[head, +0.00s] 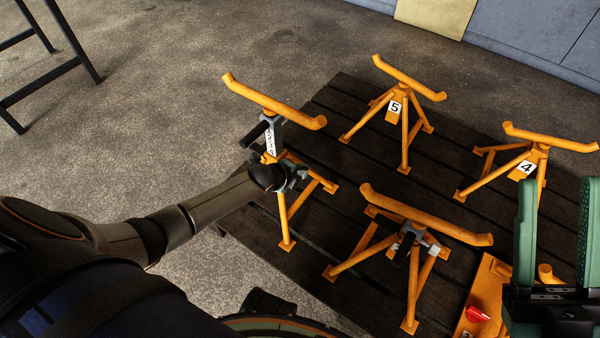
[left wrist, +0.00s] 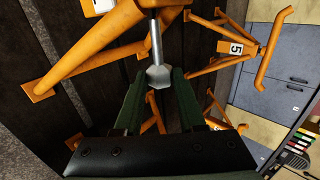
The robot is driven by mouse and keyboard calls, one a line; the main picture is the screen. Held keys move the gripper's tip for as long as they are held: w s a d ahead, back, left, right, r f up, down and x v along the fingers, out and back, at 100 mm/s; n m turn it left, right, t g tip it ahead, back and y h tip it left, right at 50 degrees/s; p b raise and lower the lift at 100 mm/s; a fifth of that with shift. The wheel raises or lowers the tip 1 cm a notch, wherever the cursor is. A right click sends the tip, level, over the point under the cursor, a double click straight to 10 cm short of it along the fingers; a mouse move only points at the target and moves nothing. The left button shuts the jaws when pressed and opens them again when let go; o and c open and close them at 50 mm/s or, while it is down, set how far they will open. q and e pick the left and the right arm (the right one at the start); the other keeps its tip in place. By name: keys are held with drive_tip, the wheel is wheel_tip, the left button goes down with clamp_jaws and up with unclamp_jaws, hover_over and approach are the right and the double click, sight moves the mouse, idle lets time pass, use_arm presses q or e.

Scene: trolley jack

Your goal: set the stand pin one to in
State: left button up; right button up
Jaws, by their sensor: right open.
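The stand (head: 282,205) at the left edge of the dark slatted platform is an orange tripod with a curved top bar; its label is turned and unreadable. My left gripper (head: 285,176) is at this stand's middle. In the left wrist view, a grey metal stand pin (left wrist: 156,42) with a faceted head runs from the stand toward me. The green fingers of my left gripper (left wrist: 160,88) flank the pin's head and look closed on it. How far the pin sits in the stand is hidden. My right gripper (head: 556,190) is open and empty at the lower right.
Other orange stands, number 5 (head: 404,105), number 4 (head: 524,165) and one in front (head: 420,228), stand on the platform (head: 345,100). An orange part with a red knob (head: 478,314) lies near my right gripper. A dark metal frame (head: 45,85) is at upper left.

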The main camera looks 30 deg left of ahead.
use_arm(q)
clamp_jaws()
idle(0.9)
